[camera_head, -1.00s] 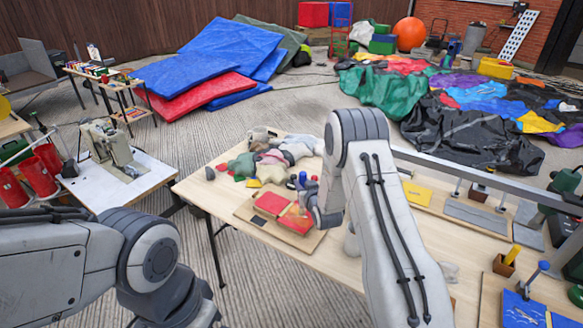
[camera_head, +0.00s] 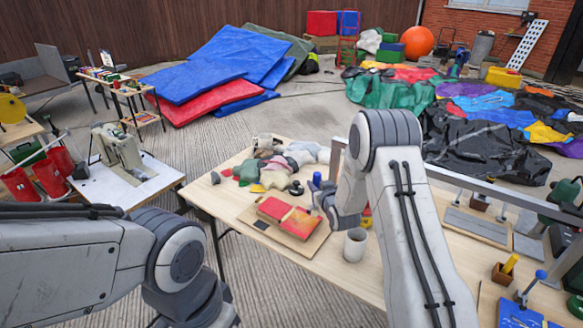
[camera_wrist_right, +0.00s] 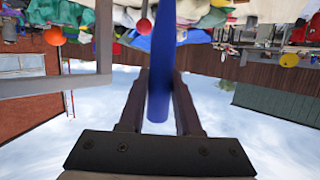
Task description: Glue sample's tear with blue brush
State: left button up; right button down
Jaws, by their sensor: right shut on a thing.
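The sample (camera_head: 272,208) is a red piece with yellow edging, lying on a wooden board (camera_head: 268,238) on the table. A seam or line crosses its middle; I cannot make out the tear clearly. My right gripper (camera_head: 326,198) is just right of the sample's far right side, partly hidden by its own arm. In the right wrist view, the right gripper (camera_wrist_right: 159,100) is shut on the blue brush (camera_wrist_right: 162,60), whose blue handle stands between the fingers. The handle's blue top (camera_head: 316,179) shows in the head view. The bristles are hidden. My left gripper is out of view.
A light grey cup (camera_head: 355,246) stands right of the board. Crumpled fabric scraps (camera_head: 285,160) lie behind the sample. A yellow-handled tool (camera_head: 509,264) stands in a wooden holder at right. The table's front left is clear.

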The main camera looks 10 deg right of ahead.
aim_at(319, 177)
jog(key=shift+r+p, duration=0.75)
jog(key=shift+r, duration=1)
